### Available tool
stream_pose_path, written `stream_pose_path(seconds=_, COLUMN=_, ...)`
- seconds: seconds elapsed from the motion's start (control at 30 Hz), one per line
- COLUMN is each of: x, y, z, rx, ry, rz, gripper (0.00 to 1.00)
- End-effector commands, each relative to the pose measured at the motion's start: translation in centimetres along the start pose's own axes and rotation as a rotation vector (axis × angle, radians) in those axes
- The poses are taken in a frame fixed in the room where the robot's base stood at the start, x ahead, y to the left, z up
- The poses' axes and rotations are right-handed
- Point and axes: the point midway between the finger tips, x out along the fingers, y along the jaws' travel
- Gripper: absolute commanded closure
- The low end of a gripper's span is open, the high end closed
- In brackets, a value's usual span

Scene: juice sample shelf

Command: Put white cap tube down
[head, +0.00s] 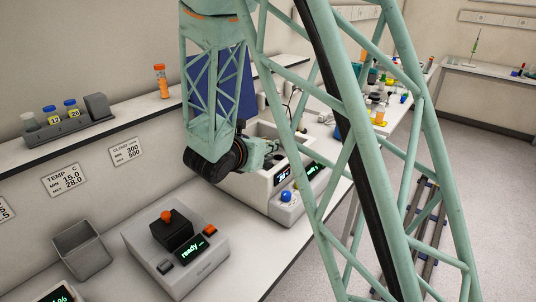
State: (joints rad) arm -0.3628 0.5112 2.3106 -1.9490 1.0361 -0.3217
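My gripper (268,150) is at the end of my green lattice arm, low over the white device with a blue knob (285,196). It is small in the head view and partly hidden by the dark wrist and the device. I cannot see whether its fingers are open or shut, or whether they hold anything.
A grey rack (75,129) with blue-capped vials and an orange-capped tube (161,82) stand on the wall shelf. A device with an orange knob (176,250) reading "ready" and an empty grey bin (80,250) stand on the bench. Bare bench lies between the devices.

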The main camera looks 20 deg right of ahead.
Motion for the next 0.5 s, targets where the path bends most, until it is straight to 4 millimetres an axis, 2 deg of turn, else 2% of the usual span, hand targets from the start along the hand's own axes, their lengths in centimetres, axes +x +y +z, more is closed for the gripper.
stream_pose_path(seconds=0.17, x=0.1, y=0.0, z=-0.3, rx=0.000, ry=0.000, rz=0.000, gripper=0.95)
stream_pose_path(seconds=0.5, x=1.2, y=0.0, z=-3.0, rx=-0.001, ry=0.000, rz=0.000, gripper=0.95)
